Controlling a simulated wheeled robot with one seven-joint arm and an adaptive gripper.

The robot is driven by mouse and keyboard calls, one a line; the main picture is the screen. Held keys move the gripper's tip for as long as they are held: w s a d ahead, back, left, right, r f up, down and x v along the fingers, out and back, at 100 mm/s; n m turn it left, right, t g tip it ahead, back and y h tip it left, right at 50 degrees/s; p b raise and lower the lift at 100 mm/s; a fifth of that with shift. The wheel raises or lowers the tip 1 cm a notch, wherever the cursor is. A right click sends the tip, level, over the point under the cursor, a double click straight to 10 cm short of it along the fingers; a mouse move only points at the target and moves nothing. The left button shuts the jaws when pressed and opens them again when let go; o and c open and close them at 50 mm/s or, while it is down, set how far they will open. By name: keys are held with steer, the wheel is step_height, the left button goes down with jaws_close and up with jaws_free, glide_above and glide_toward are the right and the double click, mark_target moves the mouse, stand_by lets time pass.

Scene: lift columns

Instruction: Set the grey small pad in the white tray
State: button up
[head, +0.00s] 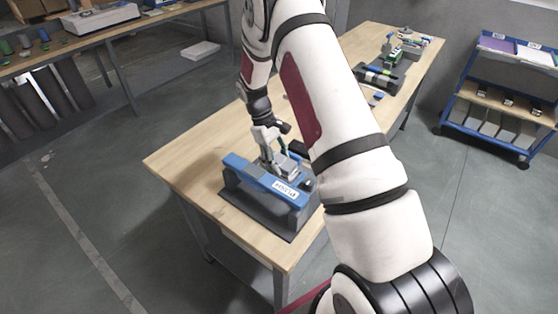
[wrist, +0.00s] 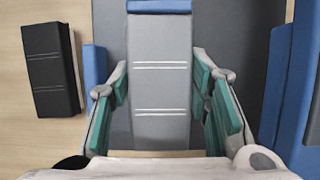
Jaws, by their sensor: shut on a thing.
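My gripper (head: 268,150) is over the blue and grey fixture on the wooden bench. In the wrist view its teal-lined fingers (wrist: 160,90) are on either side of a long grey block with pale cross lines and a blue far end. I take this block to be the grey small pad (wrist: 160,60); my gripper is shut on it. In the head view the grey piece (head: 285,165) shows under my gripper, low at the fixture; whether it touches the fixture is unclear. A flat white tray-like thing (head: 200,49) lies low beyond the bench; I cannot tell if it is the white tray.
The blue fixture (head: 240,165) stands on a dark base near the bench's front end. A black block (wrist: 50,70) lies left of my gripper. Other devices (head: 378,76) stand farther along the bench. A blue shelf cart (head: 500,95) is at right. The bench's left part is bare.

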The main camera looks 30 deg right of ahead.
steer(key=shift+r, duration=2.5)
